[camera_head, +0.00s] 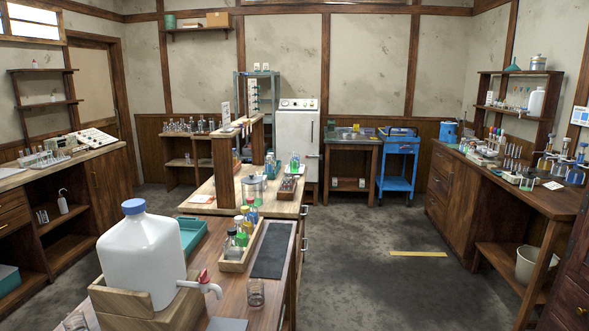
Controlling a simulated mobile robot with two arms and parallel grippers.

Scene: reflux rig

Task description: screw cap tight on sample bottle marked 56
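I cannot make out a bottle marked 56; no number is readable at this size. Several small capped bottles (241,238) with green, yellow and blue caps stand in a wooden tray (233,265) on the near bench. More small bottles (294,163) stand farther back on the same bench run. Bottles with blue and yellow caps (561,150) stand on the right bench. I cannot tell whether any cap is loose. Neither of my grippers is in view.
A large white carboy (141,258) with a blue cap and red-handled tap sits on a wooden stand at the near bench. A dark mat (272,250) lies beside the bottle tray. A blue cart (398,165) stands at the back.

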